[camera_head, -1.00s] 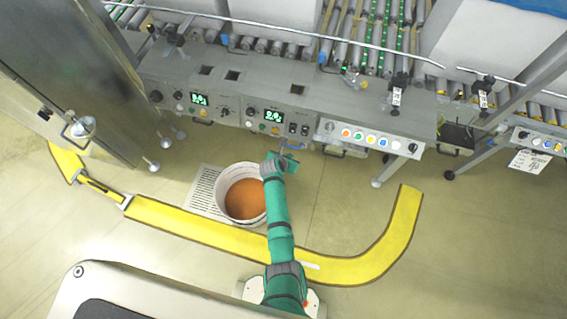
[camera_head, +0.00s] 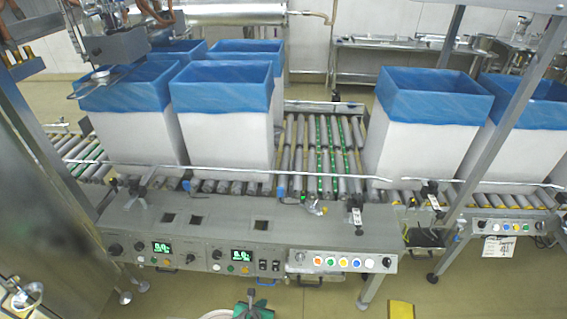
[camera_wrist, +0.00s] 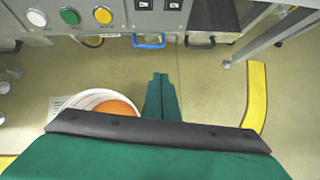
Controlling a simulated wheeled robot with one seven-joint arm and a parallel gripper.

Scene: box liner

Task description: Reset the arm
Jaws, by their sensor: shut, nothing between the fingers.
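My gripper (camera_wrist: 161,97) shows in the wrist view with its two green fingers together, shut and empty. It points toward the machine's front, over the floor beside a white bucket (camera_wrist: 86,99) with orange contents. In the head view only the tip of my gripper (camera_head: 251,301) shows at the bottom edge, in front of the control panel. The rest of my arm is out of that view. I see no contact between the gripper and the machine.
The grey control panel (camera_head: 150,213) has displays and coloured buttons. Behind it, white boxes with blue liners (camera_head: 224,90) stand on roller conveyors (camera_head: 330,150). A yellow floor strip (camera_wrist: 256,95) lies right of the gripper. Bare floor lies between strip and fingers.

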